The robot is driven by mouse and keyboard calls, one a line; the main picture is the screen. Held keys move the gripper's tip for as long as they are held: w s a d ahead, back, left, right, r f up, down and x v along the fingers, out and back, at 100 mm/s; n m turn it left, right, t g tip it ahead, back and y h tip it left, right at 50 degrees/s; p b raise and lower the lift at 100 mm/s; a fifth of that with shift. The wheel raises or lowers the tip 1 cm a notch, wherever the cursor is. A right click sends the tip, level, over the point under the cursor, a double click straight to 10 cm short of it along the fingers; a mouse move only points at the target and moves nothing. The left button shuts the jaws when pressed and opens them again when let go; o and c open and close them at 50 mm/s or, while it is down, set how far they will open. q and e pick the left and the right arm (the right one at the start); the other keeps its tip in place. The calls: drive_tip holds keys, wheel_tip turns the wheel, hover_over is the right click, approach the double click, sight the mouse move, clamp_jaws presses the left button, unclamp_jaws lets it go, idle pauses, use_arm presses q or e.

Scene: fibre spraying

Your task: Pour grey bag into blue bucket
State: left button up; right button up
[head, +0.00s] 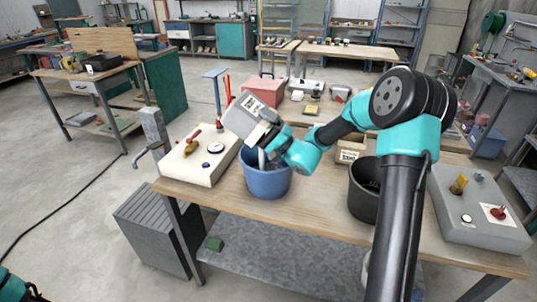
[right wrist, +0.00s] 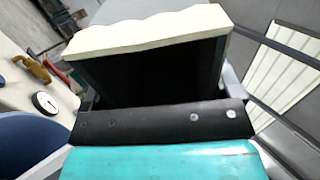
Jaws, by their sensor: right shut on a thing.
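The grey bag (head: 243,113), with a pale label on its side, is tilted and held above the blue bucket (head: 267,183). My right gripper (head: 266,138) is shut on the bag, over the bucket's rim. A grey strip shows between the bag and the bucket; I cannot tell whether it is a finger or material. The bag also fills the upper middle of the right wrist view (right wrist: 150,32), with a pale wavy edge and a dark face. Part of the blue bucket (right wrist: 22,148) shows at left there. Only a bit of my left arm shows at the lower left.
A cream control box (head: 198,158) stands left of the bucket. A black bucket (head: 362,190) and a grey control box (head: 478,212) are to the right on the wooden table (head: 310,212). A red box (head: 263,88) and a cardboard box (head: 351,147) stand behind.

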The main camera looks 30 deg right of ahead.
drive_tip(key=f, duration=0.1)
drive_tip(key=f+g, duration=0.1)
drive_tip(key=f+h, duration=0.1)
drive_tip(key=shift+w+a+f, duration=0.15)
drive_tip(key=shift+w+a, duration=0.1)
drive_tip(key=shift+w+a+f+g+h, duration=0.2)
drive_tip(key=shift+f+g+h, duration=0.4)
drive_tip(key=shift+g, duration=0.1)
drive_tip(key=shift+g+h, duration=0.4)
drive_tip(key=w+d, duration=0.1)
drive_tip(key=w+d+f, duration=0.1)
drive_tip(key=w+d, duration=0.1)
drive_tip(key=shift+w+f, duration=0.1)
drive_tip(key=shift+w, duration=0.1)
drive_tip(key=shift+w+d, duration=0.1)
drive_tip(key=shift+d, duration=0.05)
